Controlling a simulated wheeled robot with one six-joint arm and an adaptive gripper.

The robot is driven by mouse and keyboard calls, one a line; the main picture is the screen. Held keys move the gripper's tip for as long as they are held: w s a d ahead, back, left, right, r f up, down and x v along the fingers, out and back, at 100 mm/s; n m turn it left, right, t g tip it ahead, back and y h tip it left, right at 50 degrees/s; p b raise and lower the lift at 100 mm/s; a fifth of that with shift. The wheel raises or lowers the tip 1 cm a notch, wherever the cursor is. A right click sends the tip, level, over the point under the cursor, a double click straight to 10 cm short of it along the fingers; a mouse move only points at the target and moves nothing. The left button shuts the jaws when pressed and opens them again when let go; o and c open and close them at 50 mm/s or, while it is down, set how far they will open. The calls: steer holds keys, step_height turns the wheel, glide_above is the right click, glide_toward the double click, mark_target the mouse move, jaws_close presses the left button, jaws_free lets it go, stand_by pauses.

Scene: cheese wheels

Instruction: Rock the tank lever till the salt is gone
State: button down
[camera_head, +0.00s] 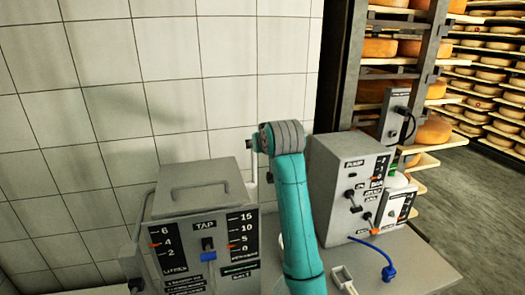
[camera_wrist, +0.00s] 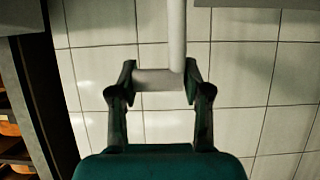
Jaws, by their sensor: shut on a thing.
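The grey tank (camera_head: 190,190) stands at lower middle in the head view, with a lidded top, a TAP label and two scales with orange marks. Its left scale runs 2 to 6, its right one 0 to 15. A pale lever rod (camera_head: 252,160) rises at the tank's right side, partly behind my arm. In the wrist view, the lever (camera_wrist: 177,30) is a pale upright rod with a short crosspiece. My gripper (camera_wrist: 160,82) has its two fingers at either end of that crosspiece and is shut on it. I see no salt.
A grey PUMP box (camera_head: 340,195) with knobs stands right of my arm. A blue clip (camera_head: 388,272) on a cord and a small pale fitting (camera_head: 343,278) lie on the grey bench (camera_head: 420,262). Cheese racks (camera_head: 400,60) stand behind at right; a tiled wall (camera_head: 100,80) is behind the tank.

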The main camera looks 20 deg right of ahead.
steer(key=shift+g, duration=0.9)
steer(key=shift+w+d+f, duration=0.1)
steer(key=shift+w+f, duration=0.15)
steer(key=shift+w, duration=0.7)
steer(key=shift+w+d+f, duration=0.1)
steer(key=shift+w+f, duration=0.1)
steer(key=shift+w, duration=0.7)
steer(key=shift+w+d+f, duration=0.1)
steer(key=shift+w+f, duration=0.15)
steer(key=shift+w, duration=0.7)
steer(key=c, duration=0.9)
jaws_free()
steer(key=o, duration=0.3)
steer(key=shift+w+d, duration=0.1)
steer(key=shift+w, duration=0.05)
steer(key=shift+o, duration=0.2)
steer(key=shift+a, duration=0.2)
steer(key=v, duration=1.2)
